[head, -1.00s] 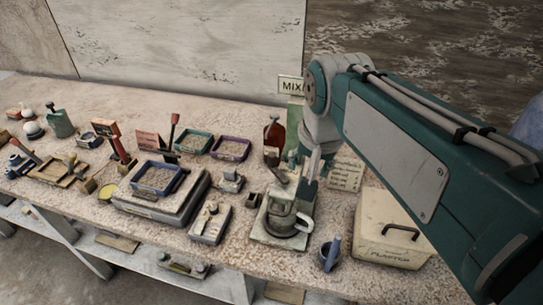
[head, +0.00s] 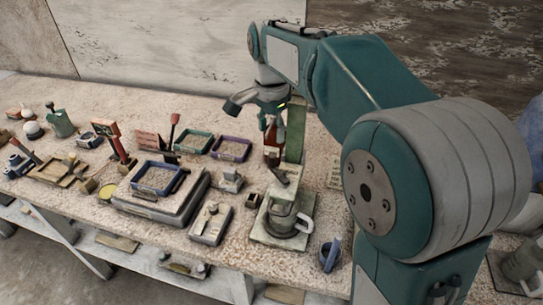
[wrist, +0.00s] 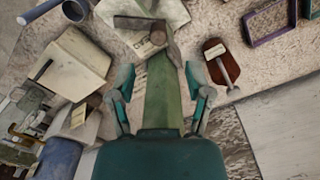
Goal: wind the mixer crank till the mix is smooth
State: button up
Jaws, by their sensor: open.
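The mixer (head: 284,238) stands on the bench on a pale base, with a light pot and curved handle at its front and a green upright (head: 296,128) behind. A dark angled piece (head: 280,177) above the pot may be the crank; I cannot tell for sure. In the wrist view a brown-grey bar (wrist: 172,46) shows near the end of the green upright (wrist: 165,95). My gripper (head: 258,108) is open above the back of the mixer. In the wrist view its fingers (wrist: 162,97) are spread on either side of the upright, apparently empty. The mix inside the pot cannot be made out.
A scale with a blue tray (head: 158,178) and more trays lie left. A cream box (wrist: 70,62) shows in the wrist view.

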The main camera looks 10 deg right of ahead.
aim_at(272, 154)
notch_tip(272, 154, down, 8)
jog(key=shift+f, duration=0.1)
grip_shut()
